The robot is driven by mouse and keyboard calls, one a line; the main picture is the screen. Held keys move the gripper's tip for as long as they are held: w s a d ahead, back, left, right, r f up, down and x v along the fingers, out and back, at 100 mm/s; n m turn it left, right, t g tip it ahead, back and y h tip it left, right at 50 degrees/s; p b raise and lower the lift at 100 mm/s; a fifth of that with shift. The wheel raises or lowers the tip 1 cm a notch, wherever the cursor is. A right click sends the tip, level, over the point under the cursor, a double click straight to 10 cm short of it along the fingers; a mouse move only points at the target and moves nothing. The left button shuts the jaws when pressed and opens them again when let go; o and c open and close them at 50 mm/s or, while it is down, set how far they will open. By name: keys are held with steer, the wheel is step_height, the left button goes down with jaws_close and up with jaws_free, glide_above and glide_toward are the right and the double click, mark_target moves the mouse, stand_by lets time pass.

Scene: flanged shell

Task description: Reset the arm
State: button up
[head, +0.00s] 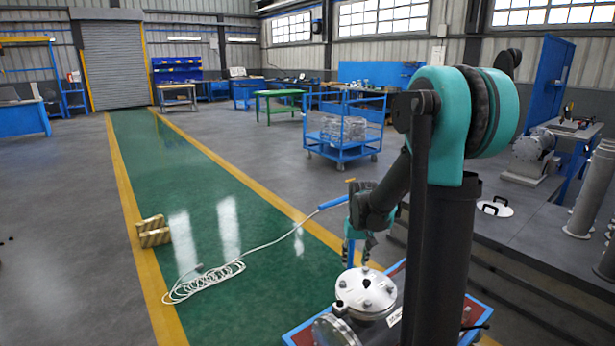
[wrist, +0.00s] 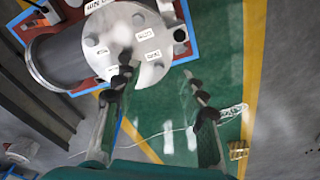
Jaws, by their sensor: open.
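My gripper (head: 358,254) hangs from the arm above the flanged shell (head: 366,292), fingers pointing down. In the wrist view the two fingers of my gripper (wrist: 161,76) are spread apart with nothing between them. The left finger overlaps the round grey flange of the shell (wrist: 150,62), which carries several small white labels and bolt holes. The right finger shows over the green floor. I cannot tell how much height separates the fingertips from the flange. My arm's upright parts hide some of the shell in the head view.
The shell rests on a red surface with blue edges (head: 300,338). A white cable (head: 215,280) lies coiled on the green floor lane, near a tan block (head: 153,232). A blue cart (head: 345,135) stands behind. A grey platform (head: 520,235) with pipe parts is at right.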

steer(key=s+d+f+t, duration=0.1)
steer(key=s+d+t, duration=0.1)
steer(key=s, duration=1.9)
steer(key=shift+s+d+f+m+t, duration=0.2)
steer(key=shift+s+f+m+t, duration=0.1)
steer(key=shift+t, duration=0.1)
